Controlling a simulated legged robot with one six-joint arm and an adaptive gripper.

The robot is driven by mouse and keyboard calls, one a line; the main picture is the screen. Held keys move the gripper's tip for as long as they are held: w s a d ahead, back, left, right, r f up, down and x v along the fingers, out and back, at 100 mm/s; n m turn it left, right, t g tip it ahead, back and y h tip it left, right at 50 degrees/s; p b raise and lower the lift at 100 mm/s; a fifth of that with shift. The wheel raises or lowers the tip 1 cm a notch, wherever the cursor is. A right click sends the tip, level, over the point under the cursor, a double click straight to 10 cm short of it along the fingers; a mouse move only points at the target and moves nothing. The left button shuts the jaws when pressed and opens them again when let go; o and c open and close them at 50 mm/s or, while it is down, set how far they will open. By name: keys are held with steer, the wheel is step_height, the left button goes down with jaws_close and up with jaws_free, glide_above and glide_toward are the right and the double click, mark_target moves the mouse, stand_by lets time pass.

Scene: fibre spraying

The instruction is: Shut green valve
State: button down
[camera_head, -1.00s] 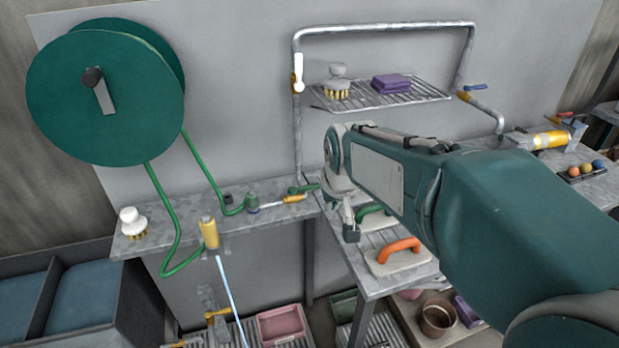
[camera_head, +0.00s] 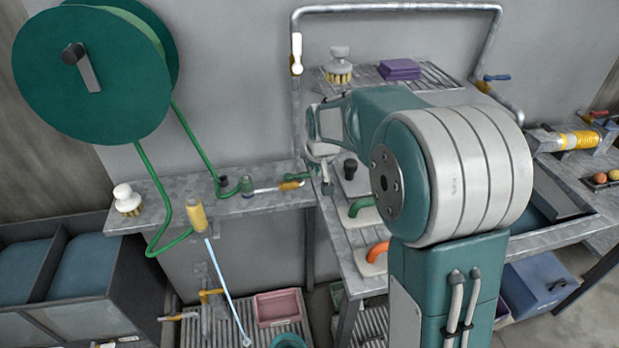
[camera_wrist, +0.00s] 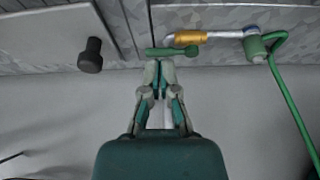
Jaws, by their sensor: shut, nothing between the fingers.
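The green valve handle (camera_wrist: 172,51) lies crosswise just ahead of my fingertips in the wrist view, beside a brass valve body (camera_wrist: 190,37) on a short pipe. In the head view the handle (camera_head: 300,176) is small and partly hidden by my wrist; the brass body (camera_head: 290,186) shows beside it. My gripper (camera_wrist: 159,66) is shut and empty, its tips very close to the handle; I cannot tell if they touch. A green hose (camera_head: 196,152) joins the pipe fitting. A pale blue stream runs down from the yellow nozzle (camera_head: 196,215).
A hose reel (camera_head: 110,110) hangs at upper left. A white brush (camera_head: 127,200) stands on the shelf's left end. A black knob (camera_wrist: 91,55) is left of my fingers in the wrist view. Green (camera_head: 362,207) and orange (camera_head: 377,252) handles lie below my arm.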

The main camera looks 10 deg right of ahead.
mark_target(301, 176)
steer(key=shift+d, duration=0.1)
steer(key=x, duration=0.3)
steer(key=w+x, duration=0.1)
steer(key=x, duration=0.3)
steer(key=w+r+x, duration=0.1)
steer(key=x, duration=0.3)
steer(key=shift+w+d+f, duration=0.1)
steer(key=shift+w+d, duration=0.05)
steer(key=shift+d, duration=0.05)
steer(key=shift+w, duration=0.65)
